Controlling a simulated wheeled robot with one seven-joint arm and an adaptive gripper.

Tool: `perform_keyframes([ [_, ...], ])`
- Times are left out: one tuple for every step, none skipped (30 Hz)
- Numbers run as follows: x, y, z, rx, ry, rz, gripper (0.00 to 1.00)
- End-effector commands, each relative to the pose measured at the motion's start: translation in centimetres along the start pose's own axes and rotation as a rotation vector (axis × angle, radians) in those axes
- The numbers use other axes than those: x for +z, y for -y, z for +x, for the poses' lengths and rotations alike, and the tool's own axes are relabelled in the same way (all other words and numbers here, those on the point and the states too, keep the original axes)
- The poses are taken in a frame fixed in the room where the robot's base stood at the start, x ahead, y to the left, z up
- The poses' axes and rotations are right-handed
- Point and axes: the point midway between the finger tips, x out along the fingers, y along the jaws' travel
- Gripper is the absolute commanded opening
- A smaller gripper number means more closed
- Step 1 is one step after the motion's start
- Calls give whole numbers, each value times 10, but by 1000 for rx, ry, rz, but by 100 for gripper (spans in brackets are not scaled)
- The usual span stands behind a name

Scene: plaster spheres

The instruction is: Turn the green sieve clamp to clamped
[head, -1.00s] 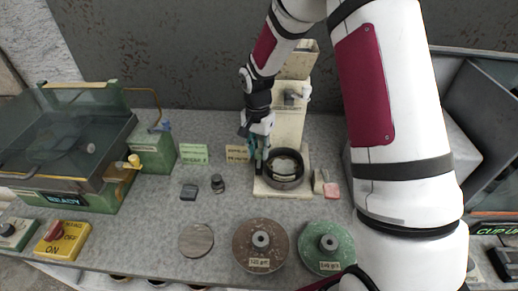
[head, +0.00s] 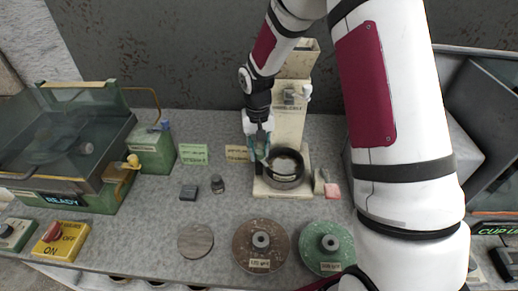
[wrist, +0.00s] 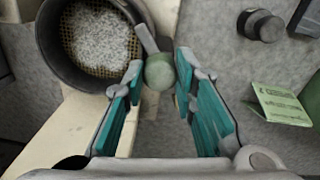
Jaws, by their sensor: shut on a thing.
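The green sieve clamp (wrist: 160,72) shows in the wrist view as a round green knob with a grey lever beside the sieve's rim. My gripper (wrist: 158,82) has its teal fingers on either side of the knob and is shut on it. The dark round sieve (wrist: 68,76) holds white grains on a yellowish mesh, at the wrist view's upper left. In the head view my gripper (head: 261,160) is at the left side of the sieve (head: 299,180) and hides the clamp.
The sieve sits on a cream machine (head: 289,125). Brown (head: 261,262) and green (head: 327,263) discs lie in front, with a grey disc (head: 195,241) to their left. A green-framed glass-lidded box (head: 75,205) stands at left. Small signs (head: 194,154) stand behind.

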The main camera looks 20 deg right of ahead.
Motion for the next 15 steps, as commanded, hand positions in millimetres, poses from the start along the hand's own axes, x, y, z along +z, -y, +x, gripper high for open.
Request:
perform_keyframes([
  [0,1,0,-2,-3,-45,0],
  [0,1,0,-2,-4,-74,0],
  [0,1,0,-2,-5,-112,0],
  [0,1,0,-1,-6,-140,0],
  [0,1,0,-1,-6,-168,0],
  [0,1,0,-1,-7,-207,0],
  [0,0,0,-1,-8,-235,0],
  [0,0,0,-1,-9,-264,0],
  [0,0,0,-1,-10,-302,0],
  [0,1,0,-1,-10,-330,0],
  [0,1,-1,-1,-11,-359,0],
  [0,1,-1,-1,-12,-397,0],
  [0,1,-1,-1,-13,-425,0],
  [0,1,-1,-1,-14,-454,0],
  [0,0,-1,-1,-15,-491,0],
])
